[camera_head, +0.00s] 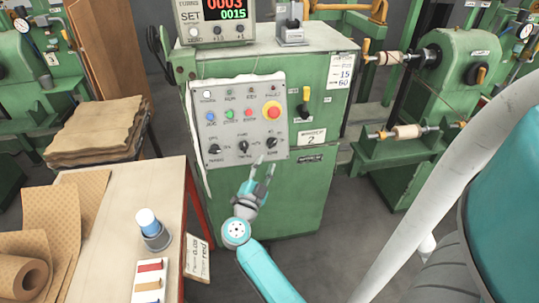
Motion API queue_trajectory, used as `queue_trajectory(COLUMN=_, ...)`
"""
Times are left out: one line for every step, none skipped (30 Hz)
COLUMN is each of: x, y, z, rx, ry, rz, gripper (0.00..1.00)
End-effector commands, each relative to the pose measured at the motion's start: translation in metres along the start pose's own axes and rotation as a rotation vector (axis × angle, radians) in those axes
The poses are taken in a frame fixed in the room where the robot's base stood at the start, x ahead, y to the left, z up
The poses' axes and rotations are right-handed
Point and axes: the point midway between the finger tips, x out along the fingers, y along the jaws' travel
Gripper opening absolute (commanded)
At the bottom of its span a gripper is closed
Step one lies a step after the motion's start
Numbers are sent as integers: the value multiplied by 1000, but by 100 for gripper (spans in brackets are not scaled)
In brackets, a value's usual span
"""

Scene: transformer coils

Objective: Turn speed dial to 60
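The grey control panel (238,118) is on the front of the green cabinet. Three small black rotary knobs sit along its lower edge: left (214,149), middle (243,147) and right (271,143). Their labels and pointer settings are too small to read surely, so I cannot tell which is the speed dial. My gripper (263,164) is in front of the cabinet, just below the right knob in the picture. Its two fingers point up, apart, with nothing visible between them. I cannot tell whether they touch the panel.
A black lever (304,102) and a card (341,71) showing 15 and 60 are farther right. A counter (214,20) stands on top. A wooden table (118,205) is at left.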

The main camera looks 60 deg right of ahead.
Motion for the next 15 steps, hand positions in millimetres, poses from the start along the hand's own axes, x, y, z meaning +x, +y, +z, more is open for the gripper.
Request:
queue_trajectory(x=-8, y=0, z=0, rx=-1, ry=-2, rz=-1, gripper=36)
queue_trajectory(x=-12, y=0, z=0, rx=-1, ry=-2, rz=-1, gripper=36)
queue_trajectory(x=-16, y=0, z=0, rx=-1, ry=-1, rz=-2, gripper=36)
queue_trajectory(x=-18, y=0, z=0, rx=-1, ry=-1, rz=-1, gripper=36)
queue_trajectory(x=-20, y=0, z=0, rx=-1, ry=0, rz=0, gripper=36)
queue_trajectory(x=-22, y=0, z=0, rx=-1, ry=0, rz=0, gripper=36)
queue_trajectory(x=-23, y=0, z=0, rx=-1, ry=0, rz=0, gripper=36)
queue_trajectory(x=-24, y=0, z=0, rx=-1, ry=0, rz=0, gripper=36)
queue_trajectory(x=-25, y=0, z=0, rx=-1, ry=0, rz=0, gripper=36)
queue_trajectory(x=-25, y=0, z=0, rx=-1, ry=0, rz=0, gripper=36)
queue_trajectory(x=-25, y=0, z=0, rx=-1, ry=1, rz=0, gripper=36)
queue_trajectory(x=-25, y=0, z=0, rx=-1, ry=1, rz=0, gripper=36)
queue_trajectory(x=-25, y=0, z=0, rx=-1, ry=1, rz=0, gripper=36)
queue_trajectory(x=-25, y=0, z=0, rx=-1, ry=1, rz=1, gripper=36)
queue_trajectory(x=-25, y=0, z=0, rx=-1, ry=1, rz=1, gripper=36)
